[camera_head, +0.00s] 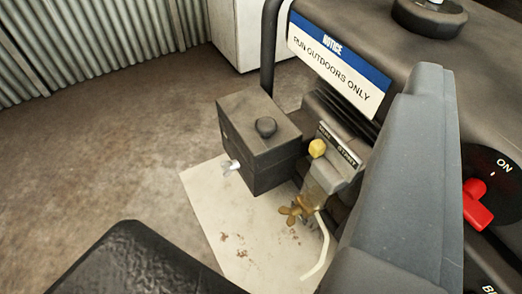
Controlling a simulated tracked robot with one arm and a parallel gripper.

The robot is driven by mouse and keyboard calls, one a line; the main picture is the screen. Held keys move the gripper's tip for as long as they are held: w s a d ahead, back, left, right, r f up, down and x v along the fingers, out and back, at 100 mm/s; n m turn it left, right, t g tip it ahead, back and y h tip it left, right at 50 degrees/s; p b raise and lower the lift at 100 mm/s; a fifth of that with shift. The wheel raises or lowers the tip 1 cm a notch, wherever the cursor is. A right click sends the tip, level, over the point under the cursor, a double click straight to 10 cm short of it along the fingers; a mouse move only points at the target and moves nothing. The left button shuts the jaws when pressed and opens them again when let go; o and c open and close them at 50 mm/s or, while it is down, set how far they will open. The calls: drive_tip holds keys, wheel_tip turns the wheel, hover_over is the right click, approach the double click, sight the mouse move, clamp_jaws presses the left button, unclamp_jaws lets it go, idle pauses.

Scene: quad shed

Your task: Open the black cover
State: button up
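A dark box-shaped cover (262,150) sits on the side of a black machine, at the middle of the view. It has a round black knob (266,127) on top and a small silvery piece (230,166) on its left face. The cover looks closed against its body. A grey part of my gripper (412,170) fills the right centre, close to the camera. It is right of the cover and apart from it in the picture. It hides part of the machine.
The machine carries a notice label (338,65), a yellow knob (317,148), a brass wing-shaped piece (295,211), a pale hose (320,250) and a red switch (476,205). A stained pale sheet (215,205) lies below. A black textured shape (130,265) fills the lower left. The left floor is clear.

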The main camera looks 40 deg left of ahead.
drive_tip(key=a+f+n+y+b, duration=0.1)
drive_tip(key=a+f+y+b, duration=0.3)
drive_tip(key=f, duration=0.8)
drive_tip(key=n+p, duration=0.1)
drive_tip(key=p, duration=0.4)
approach(264, 131)
drive_tip(key=shift+y, duration=0.4)
drive_tip(key=b+x, duration=0.1)
drive_tip(key=x, duration=1)
drive_tip(key=shift+w+d+f+b, duration=0.15)
drive_tip(key=shift+b, duration=0.2)
